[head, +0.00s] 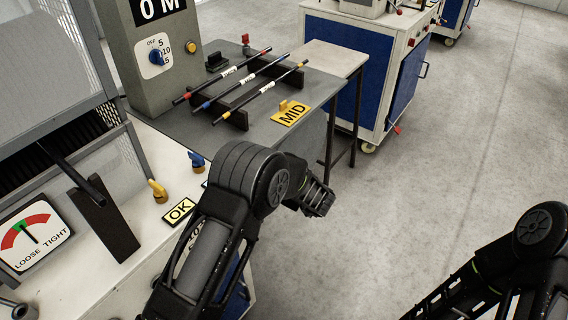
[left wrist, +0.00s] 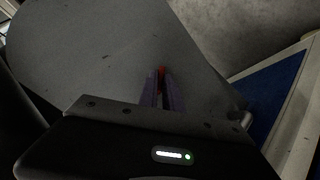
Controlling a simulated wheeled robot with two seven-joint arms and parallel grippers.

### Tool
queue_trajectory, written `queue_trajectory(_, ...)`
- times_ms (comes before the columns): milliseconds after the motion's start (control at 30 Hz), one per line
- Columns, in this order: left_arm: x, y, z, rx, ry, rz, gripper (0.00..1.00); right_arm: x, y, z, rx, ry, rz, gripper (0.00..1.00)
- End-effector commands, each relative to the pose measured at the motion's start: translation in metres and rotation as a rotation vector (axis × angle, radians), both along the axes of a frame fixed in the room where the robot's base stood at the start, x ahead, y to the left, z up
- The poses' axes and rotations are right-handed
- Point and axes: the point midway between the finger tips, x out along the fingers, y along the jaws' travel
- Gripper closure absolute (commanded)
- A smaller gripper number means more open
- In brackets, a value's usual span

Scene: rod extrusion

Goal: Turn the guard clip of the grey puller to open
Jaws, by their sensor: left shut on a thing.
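In the left wrist view, my left gripper (left wrist: 162,88) is shut on a small red piece (left wrist: 162,70), of which only the tip shows between the fingers. I cannot tell whether this is the guard clip or how it is turned. A broad grey surface with a rounded edge (left wrist: 100,45) lies behind the fingers. In the head view my left arm reaches in at the middle, and its fingers are hidden. The puller cannot be made out for sure in the head view. My right arm shows at the lower right, its gripper out of view.
A grey box with a dial (head: 155,57) stands at the upper left. A tension gauge (head: 33,236) is at left. Open floor lies right.

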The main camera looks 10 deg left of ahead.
Motion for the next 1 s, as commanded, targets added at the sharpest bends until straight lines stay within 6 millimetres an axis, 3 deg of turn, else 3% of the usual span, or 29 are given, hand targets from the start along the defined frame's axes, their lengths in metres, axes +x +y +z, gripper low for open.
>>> queue_trajectory(33, 0.001, 0.002, 0.013, 0.015, 0.040, 0.007, 1.00, 0.000, 0.000, 0.026, 0.000, 0.000, -0.001, 0.64)
queue_trajectory(267, 0.004, 0.001, 0.006, 0.095, 0.241, 0.009, 1.00, 0.000, 0.000, 0.055, 0.000, 0.001, -0.002, 0.64)
queue_trajectory(600, 0.008, 0.000, -0.001, 0.195, 0.486, 0.008, 1.00, 0.000, 0.000, 0.042, 0.000, 0.001, -0.002, 0.64)
queue_trajectory(1000, 0.010, 0.000, 0.003, 0.241, 0.592, 0.005, 1.00, 0.000, 0.000, 0.033, 0.000, 0.000, -0.001, 0.64)
